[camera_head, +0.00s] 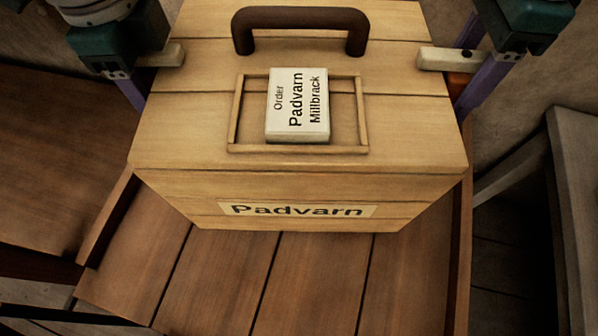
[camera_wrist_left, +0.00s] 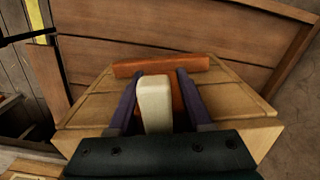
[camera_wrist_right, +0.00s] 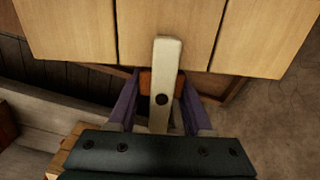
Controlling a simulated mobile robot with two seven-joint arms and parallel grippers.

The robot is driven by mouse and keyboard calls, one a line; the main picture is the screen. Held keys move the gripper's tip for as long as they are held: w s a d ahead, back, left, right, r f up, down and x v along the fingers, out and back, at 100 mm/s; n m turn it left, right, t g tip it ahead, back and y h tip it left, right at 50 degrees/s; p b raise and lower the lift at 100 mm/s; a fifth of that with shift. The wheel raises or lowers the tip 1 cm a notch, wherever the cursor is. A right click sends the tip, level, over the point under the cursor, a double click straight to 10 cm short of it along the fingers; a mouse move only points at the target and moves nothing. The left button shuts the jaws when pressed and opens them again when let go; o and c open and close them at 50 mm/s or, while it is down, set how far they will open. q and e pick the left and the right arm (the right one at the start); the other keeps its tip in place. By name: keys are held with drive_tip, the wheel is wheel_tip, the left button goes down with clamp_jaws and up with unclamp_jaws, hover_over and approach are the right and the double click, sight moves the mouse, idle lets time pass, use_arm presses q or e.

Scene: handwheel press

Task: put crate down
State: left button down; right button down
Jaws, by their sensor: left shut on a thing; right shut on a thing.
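The crate (camera_head: 200,130) is pale wood, with a brown handle (camera_head: 300,18) on its lid and a "Padvarn" label (camera_head: 298,210) on its front. It is roughly level over a planked wooden surface (camera_head: 250,275); I cannot tell whether it touches it. My left gripper (camera_head: 150,70) is shut on the cream grip (camera_head: 166,56) at the crate's left side; this grip also shows between the fingers in the left wrist view (camera_wrist_left: 155,100). My right gripper (camera_head: 465,72) is shut on the cream grip (camera_head: 440,59) at the right side, also seen in the right wrist view (camera_wrist_right: 163,80). The crate's underside is hidden.
A white block (camera_head: 298,105) reading "Order Padvarn Millbrack" lies in a frame on the lid. The planked surface has raised side edges (camera_head: 460,255) and is bare in front of the crate. A grey bench or ledge (camera_head: 580,170) stands at the right.

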use_arm(q)
drive_tip(key=shift+f, duration=0.1)
use_arm(e)
drive_tip(key=shift+w, duration=0.1)
